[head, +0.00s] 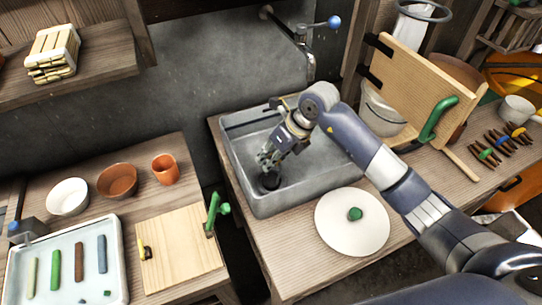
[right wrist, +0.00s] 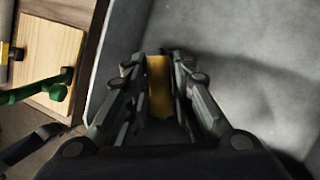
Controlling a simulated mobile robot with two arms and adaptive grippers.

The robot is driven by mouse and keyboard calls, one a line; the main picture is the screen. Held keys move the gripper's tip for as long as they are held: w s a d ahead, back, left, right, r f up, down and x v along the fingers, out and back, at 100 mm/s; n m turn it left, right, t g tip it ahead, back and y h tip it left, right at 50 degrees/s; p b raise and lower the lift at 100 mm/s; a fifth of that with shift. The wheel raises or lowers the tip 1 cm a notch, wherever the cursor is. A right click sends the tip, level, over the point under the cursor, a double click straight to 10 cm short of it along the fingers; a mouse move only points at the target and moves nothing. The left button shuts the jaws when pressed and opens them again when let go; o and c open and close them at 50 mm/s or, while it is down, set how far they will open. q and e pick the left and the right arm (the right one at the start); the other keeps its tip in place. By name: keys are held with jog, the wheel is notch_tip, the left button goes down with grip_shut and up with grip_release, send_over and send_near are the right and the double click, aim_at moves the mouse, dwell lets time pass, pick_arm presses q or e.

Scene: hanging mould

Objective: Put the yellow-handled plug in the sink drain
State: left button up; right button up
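The grey metal sink (head: 330,170) is set in the wooden counter at the middle of the head view. My right gripper (head: 268,162) reaches down into its left part. In the right wrist view, the yellow handle of the plug (right wrist: 159,85) stands between the two fingers of my right gripper (right wrist: 158,62), which close in on it from both sides. In the head view a dark round shape (head: 269,181) lies just under the fingertips on the sink floor; I cannot tell whether it is the plug's body or the drain. My left gripper is not in view.
A white plate (head: 335,235) with a green knob lies right of the sink's front. A wooden board (head: 420,85) with a green handle stands behind right. On the left are a cutting board (head: 180,255), bowls (head: 117,181) and a tray (head: 115,270). A gap separates the counters.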

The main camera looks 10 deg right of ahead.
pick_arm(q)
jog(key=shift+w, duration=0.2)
pick_arm(e)
jog(key=shift+o, duration=0.2)
jog(key=shift+r+p, duration=0.45)
jog(key=shift+r, duration=0.05)
pick_arm(q)
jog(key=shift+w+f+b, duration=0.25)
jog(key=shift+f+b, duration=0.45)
jog(key=shift+b, duration=0.55)
pick_arm(e)
jog(key=v, duration=1.1)
jog(key=shift+d+r, duration=0.2)
jog(key=shift+r, duration=0.05)
jog(key=shift+s, duration=0.1)
